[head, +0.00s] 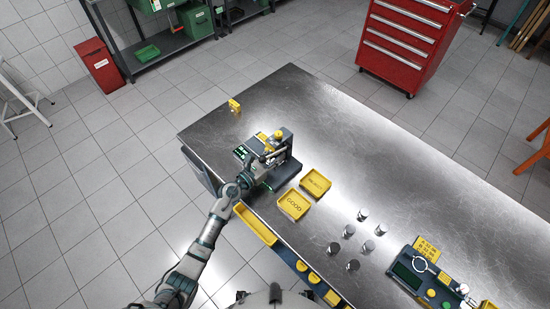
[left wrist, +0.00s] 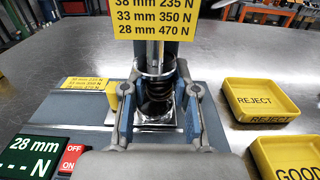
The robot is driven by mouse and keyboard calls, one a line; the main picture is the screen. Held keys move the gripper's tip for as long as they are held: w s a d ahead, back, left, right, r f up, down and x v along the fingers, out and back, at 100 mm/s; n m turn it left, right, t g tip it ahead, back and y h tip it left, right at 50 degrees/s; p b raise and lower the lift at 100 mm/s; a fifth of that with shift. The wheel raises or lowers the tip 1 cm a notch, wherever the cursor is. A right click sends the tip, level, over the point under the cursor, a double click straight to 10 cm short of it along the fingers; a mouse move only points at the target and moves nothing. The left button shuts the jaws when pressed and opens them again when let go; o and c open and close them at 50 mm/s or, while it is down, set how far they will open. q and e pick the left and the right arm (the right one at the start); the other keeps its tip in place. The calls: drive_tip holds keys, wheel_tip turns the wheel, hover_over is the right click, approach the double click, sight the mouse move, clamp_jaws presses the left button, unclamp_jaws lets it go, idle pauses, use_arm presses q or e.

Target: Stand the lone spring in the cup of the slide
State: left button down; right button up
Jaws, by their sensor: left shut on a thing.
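The spring (left wrist: 157,98), a dark coil, is upright between the fingers of my left gripper (left wrist: 157,108) in the left wrist view. The gripper is shut on it. Below it is a bright metal plate (left wrist: 158,127), the slide area of the spring tester (head: 268,160). I cannot tell whether the spring's foot sits in the cup or just above it. A vertical metal rod (left wrist: 155,52) stands directly above or behind the spring. In the head view my left gripper (head: 255,176) is at the tester's front, and the spring is too small to make out. My right gripper is not in view.
Yellow REJECT (head: 315,182) and GOOD (head: 294,204) trays stand right of the tester on the steel bench (head: 400,170). Several grey metal cylinders (head: 348,231) stand farther right, near a green-screened device (head: 410,273). A yellow load sign (left wrist: 153,20) rises behind the spring.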

use_arm(q)
drive_tip(key=shift+a+f, duration=0.4)
drive_tip(key=shift+f, duration=0.45)
drive_tip(key=shift+s+a, duration=0.2)
drive_tip(key=shift+a, duration=0.15)
drive_tip(key=c, duration=1.2)
unclamp_jaws()
drive_tip(key=shift+w, duration=0.1)
drive_tip(key=shift+d, duration=0.25)
drive_tip(key=shift+s+a+r, duration=0.1)
drive_tip(key=shift+s+a, duration=0.1)
drive_tip(key=shift+s, duration=0.15)
drive_tip(key=v, duration=1.1)
drive_tip(key=shift+w+a, duration=0.15)
drive_tip(key=shift+a, duration=0.1)
drive_tip(key=shift+d+r, duration=0.1)
drive_tip(key=shift+d, duration=0.15)
